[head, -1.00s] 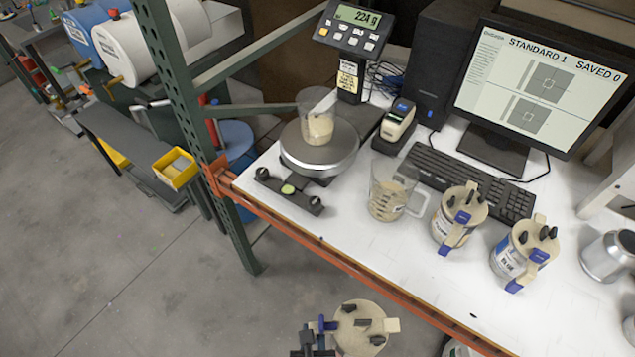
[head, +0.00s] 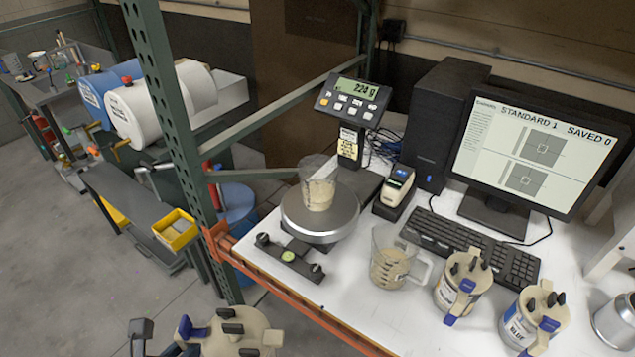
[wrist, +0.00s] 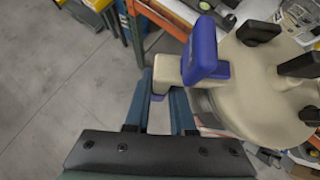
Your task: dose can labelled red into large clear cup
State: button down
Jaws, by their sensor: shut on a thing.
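My gripper (head: 165,338) is shut on the handle of a cream-lidded can (head: 238,343) at the bottom of the head view. In the wrist view my gripper (wrist: 162,88) has its fingers at the cream and blue handle of this can (wrist: 258,95). The can's label is hidden, so I cannot read its colour. A clear cup (head: 318,192) with cream contents stands on the round scale pan (head: 325,222). A clear measuring jug with a handle (head: 392,262) and pale contents stands on the bench to its right. The scale display (head: 352,92) reads 224 g.
Two more lidded cans stand on the bench, one (head: 462,283) near the jug and one labelled BLUE (head: 533,318). A keyboard (head: 472,248), monitor (head: 535,150) and small label device (head: 394,193) stand behind. A green rack post (head: 170,110) and orange beam (head: 290,305) edge the bench.

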aim_at(319, 173)
jog(key=i+l, duration=0.1)
jog(key=i, duration=1.4)
